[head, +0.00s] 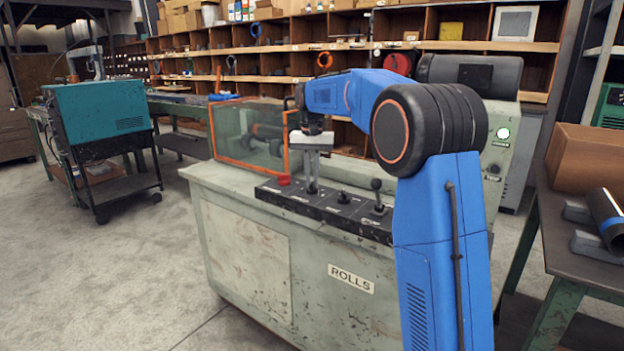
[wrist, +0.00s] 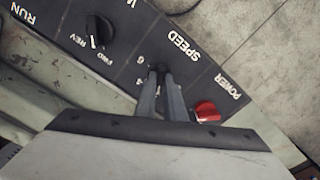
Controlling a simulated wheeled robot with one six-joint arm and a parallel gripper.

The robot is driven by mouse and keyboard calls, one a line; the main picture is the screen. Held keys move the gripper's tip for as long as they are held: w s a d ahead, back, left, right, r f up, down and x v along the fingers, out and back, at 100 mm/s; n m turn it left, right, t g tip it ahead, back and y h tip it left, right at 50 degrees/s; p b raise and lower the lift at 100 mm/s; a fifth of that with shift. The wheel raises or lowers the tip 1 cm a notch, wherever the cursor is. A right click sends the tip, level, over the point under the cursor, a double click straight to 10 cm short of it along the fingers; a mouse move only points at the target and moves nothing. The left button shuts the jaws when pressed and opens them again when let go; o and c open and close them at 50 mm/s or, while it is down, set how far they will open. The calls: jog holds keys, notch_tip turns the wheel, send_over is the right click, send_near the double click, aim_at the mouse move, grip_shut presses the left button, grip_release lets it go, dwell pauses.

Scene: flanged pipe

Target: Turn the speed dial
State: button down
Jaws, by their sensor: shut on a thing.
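The speed dial (wrist: 160,68) is a small dark knob on the black control panel (wrist: 225,75), beside the printed word SPEED and the numbers 4 and 6. In the wrist view my gripper (wrist: 162,78) points down at it, its two grey fingers closed around the knob. The fingers cover most of the dial, so its pointer cannot be read. In the head view my gripper (head: 312,188) reaches down to the panel (head: 328,208) on top of the pale green machine, and the dial is mostly hidden there.
A red POWER knob (wrist: 207,112) is close beside the fingers. A black FWD/REV knob (wrist: 98,32) is on the other side. A ball-topped lever (head: 377,190) stands farther right. An orange-framed clear guard (head: 250,135) rises behind the panel.

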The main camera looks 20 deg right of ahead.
aim_at(312, 182)
dwell(0.4)
jog(key=c, duration=1.8)
grip_release()
jog(key=shift+c, duration=0.2)
notch_tip(312, 182, up, 18)
jog(key=shift+f, duration=0.25)
jog(key=shift+s, duration=0.1)
